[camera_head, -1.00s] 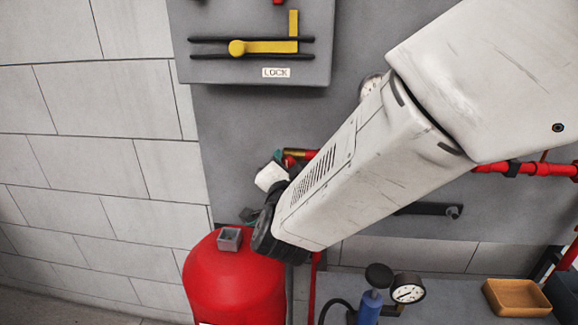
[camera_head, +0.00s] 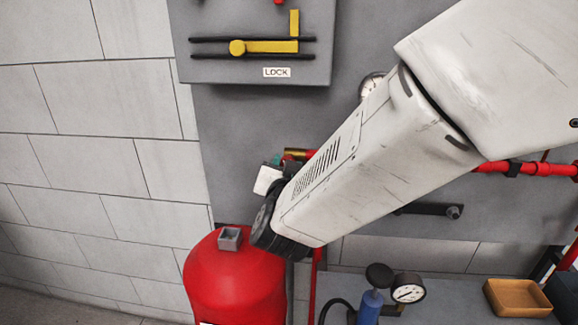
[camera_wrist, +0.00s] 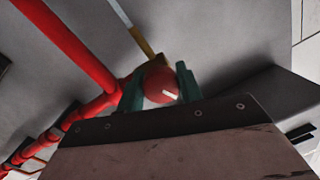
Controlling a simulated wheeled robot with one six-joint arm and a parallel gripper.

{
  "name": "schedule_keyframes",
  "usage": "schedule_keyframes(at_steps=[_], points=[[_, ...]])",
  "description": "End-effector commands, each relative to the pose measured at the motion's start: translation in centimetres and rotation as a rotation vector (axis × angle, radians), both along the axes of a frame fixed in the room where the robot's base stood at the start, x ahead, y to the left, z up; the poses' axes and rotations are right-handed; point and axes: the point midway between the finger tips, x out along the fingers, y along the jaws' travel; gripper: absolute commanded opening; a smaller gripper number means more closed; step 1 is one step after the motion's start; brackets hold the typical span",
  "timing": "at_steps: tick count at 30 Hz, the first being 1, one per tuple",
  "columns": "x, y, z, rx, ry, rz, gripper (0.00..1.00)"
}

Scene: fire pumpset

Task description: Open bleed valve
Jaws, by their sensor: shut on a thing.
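In the wrist view, my gripper (camera_wrist: 160,88) has its two green fingers on either side of a round red knob (camera_wrist: 160,86) with a small white mark, which I take to be the bleed valve's handle. The fingers are shut on it. The knob sits at a brass fitting (camera_wrist: 142,42) by the red pipe. In the head view, the brass and red pipe end (camera_head: 298,154) shows just above my gripper (camera_head: 277,162), whose green tip is partly visible. My arm hides the knob there.
A red tank (camera_head: 235,285) stands below my wrist. A grey panel (camera_head: 250,25) with a yellow bolt hangs above. A gauge (camera_head: 407,288), a blue pump (camera_head: 369,306) and an orange tray (camera_head: 517,297) are at the lower right. A red pipe (camera_head: 540,169) runs along the wall.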

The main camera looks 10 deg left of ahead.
Motion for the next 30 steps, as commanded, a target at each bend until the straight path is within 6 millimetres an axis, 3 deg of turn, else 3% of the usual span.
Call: schedule_keyframes(at_steps=[30], points=[[-0.03,-0.11,0.04,-0.962,-0.055,0.001,0.13]])
